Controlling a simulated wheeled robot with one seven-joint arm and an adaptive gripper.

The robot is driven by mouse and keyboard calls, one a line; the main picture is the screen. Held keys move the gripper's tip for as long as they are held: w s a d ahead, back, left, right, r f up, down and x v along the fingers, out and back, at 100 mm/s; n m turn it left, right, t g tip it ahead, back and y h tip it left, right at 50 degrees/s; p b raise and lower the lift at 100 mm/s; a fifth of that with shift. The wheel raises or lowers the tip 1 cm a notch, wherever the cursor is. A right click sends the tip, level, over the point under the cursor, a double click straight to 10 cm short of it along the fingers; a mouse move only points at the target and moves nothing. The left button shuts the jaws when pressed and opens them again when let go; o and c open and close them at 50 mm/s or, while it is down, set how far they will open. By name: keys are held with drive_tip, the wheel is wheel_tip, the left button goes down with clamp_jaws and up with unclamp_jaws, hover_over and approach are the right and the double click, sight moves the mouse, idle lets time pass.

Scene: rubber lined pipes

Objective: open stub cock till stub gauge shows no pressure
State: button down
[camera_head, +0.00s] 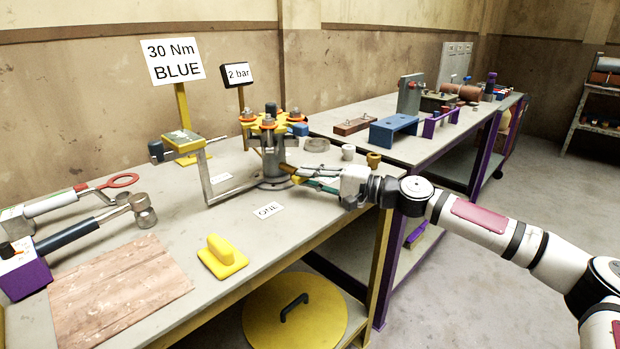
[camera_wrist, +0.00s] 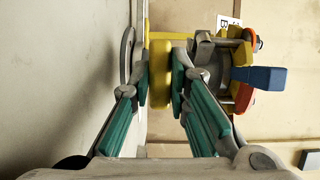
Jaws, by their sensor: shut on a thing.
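The pipe stub stands upright on the near bench. Its yellow star-shaped flange (camera_head: 262,124) carries orange parts and bolts. A small yellow part (camera_head: 287,168), which looks like the cock's handle, sticks out low on the stub's right side. My gripper (camera_head: 297,176) reaches in from the right and is shut on this part. In the wrist view the yellow part (camera_wrist: 159,95) sits between the green-padded fingers (camera_wrist: 161,82). A blue block (camera_wrist: 258,77) stands out beside the flange and also shows in the head view (camera_head: 299,129). I cannot make out a gauge face or its reading.
A grey bent bar (camera_head: 205,175) stands left of the stub. Signs read "30 Nm BLUE" (camera_head: 174,61) and "2 bar" (camera_head: 238,74). A yellow handled block (camera_head: 222,257), wrenches (camera_head: 90,215) and a small cup (camera_head: 348,152) are on the bench. A second bench (camera_head: 430,147) stands behind.

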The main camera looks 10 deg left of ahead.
drive_tip(key=n+h, duration=0.1)
drive_tip(key=n, duration=0.2)
drive_tip(key=shift+r+h, duration=0.1)
drive_tip(key=shift+h, duration=0.3)
drive_tip(key=n+h, duration=0.1)
drive_tip(key=n, duration=0.2)
drive_tip(key=shift+s+r+n+h+p, duration=0.1)
drive_tip(key=shift+n+h+p, duration=0.3)
drive_tip(key=n+h, duration=0.1)
drive_tip(key=n+t, duration=0.1)
drive_tip(key=n, duration=0.1)
drive_tip(key=shift+s+a+t+h+p, duration=0.1)
drive_tip(key=shift+t+h+p, duration=0.2)
drive_tip(key=shift+h, duration=0.1)
drive_tip(key=shift+n+t+h, duration=0.7)
drive_tip(key=shift+n+t, duration=0.1)
drive_tip(key=shift+n, duration=0.9)
drive_tip(key=c, duration=1.5)
unclamp_jaws()
